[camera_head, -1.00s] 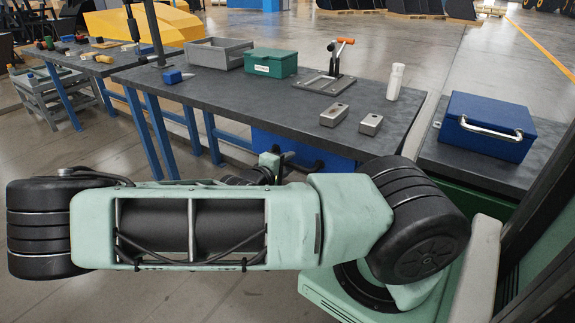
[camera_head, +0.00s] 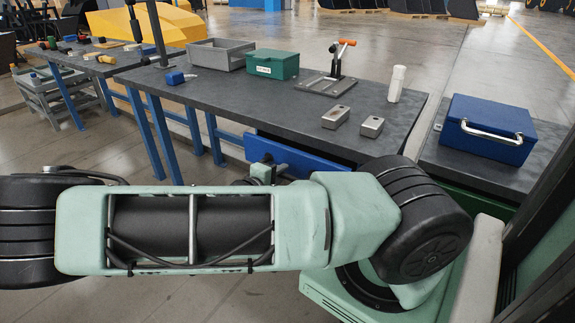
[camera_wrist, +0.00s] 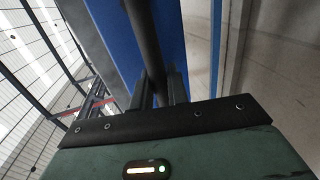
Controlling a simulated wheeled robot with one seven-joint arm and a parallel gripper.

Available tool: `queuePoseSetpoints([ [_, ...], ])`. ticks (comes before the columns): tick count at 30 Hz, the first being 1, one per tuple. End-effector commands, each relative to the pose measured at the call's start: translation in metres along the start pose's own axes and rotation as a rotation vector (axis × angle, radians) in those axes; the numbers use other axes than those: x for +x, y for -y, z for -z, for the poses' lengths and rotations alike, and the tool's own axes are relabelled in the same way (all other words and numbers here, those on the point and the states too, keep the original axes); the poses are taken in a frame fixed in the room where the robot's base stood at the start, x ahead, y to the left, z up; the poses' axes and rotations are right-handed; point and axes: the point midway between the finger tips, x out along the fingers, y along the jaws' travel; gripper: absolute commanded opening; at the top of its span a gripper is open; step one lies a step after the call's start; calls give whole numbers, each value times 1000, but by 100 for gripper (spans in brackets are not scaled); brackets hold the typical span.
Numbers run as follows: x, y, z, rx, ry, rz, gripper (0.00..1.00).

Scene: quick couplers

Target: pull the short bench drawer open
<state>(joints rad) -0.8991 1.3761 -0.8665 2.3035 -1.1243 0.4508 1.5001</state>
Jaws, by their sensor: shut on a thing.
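The short bench drawer has a blue front (camera_head: 297,157) under the right part of the dark workbench (camera_head: 250,103). Its front stands out from under the bench top, so the drawer is partly open. In the wrist view the blue front (camera_wrist: 108,32) fills the upper middle, with a dark bar handle (camera_wrist: 143,35) running across it. My gripper (camera_wrist: 160,90) is shut on this handle, with its dark fingers on either side of the bar. In the head view my arm hides most of the gripper and the lower drawer front. The drawer's inside cannot be made out.
On the bench top are a grey bin (camera_head: 220,56), a green box (camera_head: 272,64), a toggle clamp (camera_head: 336,68), two metal blocks and a white bottle (camera_head: 397,83). A blue case (camera_head: 487,130) sits at right. Blue bench legs stand left of the drawer.

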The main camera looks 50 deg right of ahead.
Motion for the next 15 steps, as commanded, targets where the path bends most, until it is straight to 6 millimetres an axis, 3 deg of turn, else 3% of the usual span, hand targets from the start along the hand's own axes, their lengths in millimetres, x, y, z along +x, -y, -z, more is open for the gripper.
queuePoseSetpoints([
  [6, -70, 11, 2, -1, -8, 7, 0],
  [15, -154, 29, 0, -2, -5, 4, 0],
])
